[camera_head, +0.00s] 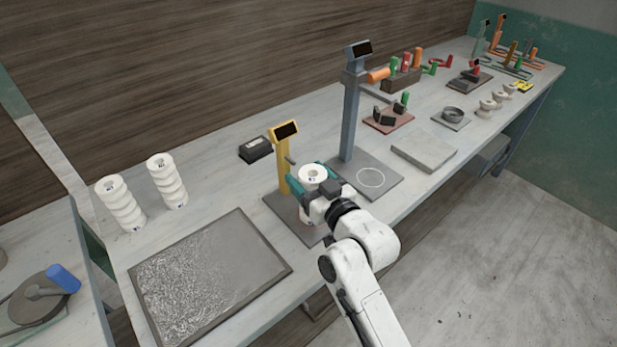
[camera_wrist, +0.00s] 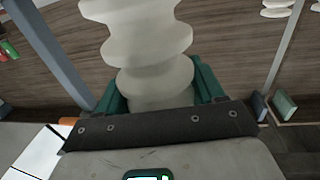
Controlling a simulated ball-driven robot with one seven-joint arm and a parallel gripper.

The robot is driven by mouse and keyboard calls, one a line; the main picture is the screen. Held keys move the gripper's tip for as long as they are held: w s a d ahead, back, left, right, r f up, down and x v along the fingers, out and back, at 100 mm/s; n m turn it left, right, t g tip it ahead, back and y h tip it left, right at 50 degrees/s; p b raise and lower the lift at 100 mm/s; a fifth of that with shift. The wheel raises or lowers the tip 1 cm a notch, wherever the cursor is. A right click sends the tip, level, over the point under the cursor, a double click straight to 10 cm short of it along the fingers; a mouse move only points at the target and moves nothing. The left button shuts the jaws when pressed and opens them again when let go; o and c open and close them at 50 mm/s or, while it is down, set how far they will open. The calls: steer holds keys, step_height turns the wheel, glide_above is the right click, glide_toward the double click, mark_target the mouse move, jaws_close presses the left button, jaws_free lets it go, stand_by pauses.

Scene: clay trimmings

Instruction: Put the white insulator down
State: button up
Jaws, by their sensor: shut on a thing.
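The white insulator (camera_head: 313,174) is upright in my gripper (camera_head: 312,190), above or on the grey base plate (camera_head: 280,206) of the yellow stand (camera_head: 283,160). I cannot tell whether its foot touches the plate. In the wrist view the ribbed insulator (camera_wrist: 148,50) rises between the green fingers of my gripper (camera_wrist: 158,95), which are shut on it. Its lower part is hidden by my gripper.
Two white ribbed stacks (camera_head: 121,203) (camera_head: 167,180) stand at the left, behind a textured dark-rimmed tray (camera_head: 283,268). A blue-grey stand (camera_head: 350,120) with a ringed plate (camera_head: 393,178) is to the right. A black box (camera_head: 256,149) lies behind. A grey slab (camera_head: 424,150) lies farther right.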

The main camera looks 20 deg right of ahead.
steer(key=o, duration=1.7)
steer(key=shift+f, duration=0.15)
steer(key=shift+c, duration=0.2)
steer(key=shift+r, duration=0.2)
steer(key=s+d+b, duration=0.2)
steer(key=s, duration=1)
steer(key=shift+w, duration=0.1)
